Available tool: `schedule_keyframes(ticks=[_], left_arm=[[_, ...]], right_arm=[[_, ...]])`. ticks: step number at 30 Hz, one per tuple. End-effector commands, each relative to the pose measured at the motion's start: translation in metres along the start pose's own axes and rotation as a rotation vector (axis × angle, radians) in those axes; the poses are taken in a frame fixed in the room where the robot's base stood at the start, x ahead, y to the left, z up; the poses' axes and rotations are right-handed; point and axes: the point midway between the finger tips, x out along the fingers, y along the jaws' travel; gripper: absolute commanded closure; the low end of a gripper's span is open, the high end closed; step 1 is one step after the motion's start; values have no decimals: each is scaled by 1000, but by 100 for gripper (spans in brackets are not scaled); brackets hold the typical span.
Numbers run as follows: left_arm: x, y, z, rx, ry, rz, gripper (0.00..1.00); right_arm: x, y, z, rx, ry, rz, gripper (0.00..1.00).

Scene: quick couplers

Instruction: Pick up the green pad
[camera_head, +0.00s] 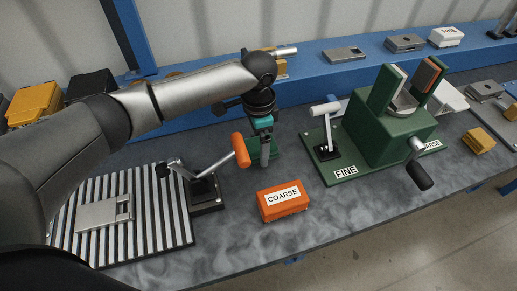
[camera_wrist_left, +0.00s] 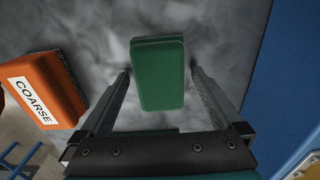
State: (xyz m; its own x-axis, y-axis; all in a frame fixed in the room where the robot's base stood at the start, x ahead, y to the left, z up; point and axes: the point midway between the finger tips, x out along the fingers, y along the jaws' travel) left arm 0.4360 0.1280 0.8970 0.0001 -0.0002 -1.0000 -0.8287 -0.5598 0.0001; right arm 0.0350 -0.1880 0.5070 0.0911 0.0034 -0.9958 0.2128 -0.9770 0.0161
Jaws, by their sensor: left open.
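The green pad (camera_head: 277,150) lies on the dark grey bench top, partly hidden behind my left gripper (camera_head: 265,160). In the left wrist view the green pad (camera_wrist_left: 158,80) is a rounded block. There it shows between the two fingers of my left gripper (camera_wrist_left: 160,73), with a gap on either side. The left gripper points down over the pad and is open, holding nothing. I cannot tell how far the fingertips are above the bench. My right gripper is not in view.
An orange COARSE block (camera_head: 284,201) lies close in front of the pad. A lever clamp (camera_head: 206,190) with an orange handle stands just left. A green fixture (camera_head: 388,130) with a FINE label is at the right. A blue rail (camera_head: 310,84) runs behind.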

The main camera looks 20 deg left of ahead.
Motion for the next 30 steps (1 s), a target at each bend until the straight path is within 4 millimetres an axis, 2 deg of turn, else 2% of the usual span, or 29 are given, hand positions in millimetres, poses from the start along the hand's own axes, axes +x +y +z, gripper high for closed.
schedule_keyframes(ticks=[8,27,30], left_arm=[[3,0,0,1,0,-1,0],[3,0,0,1,0,-1,72],[3,0,0,1,0,-1,77]], right_arm=[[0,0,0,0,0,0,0],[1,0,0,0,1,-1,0],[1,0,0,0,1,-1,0]])
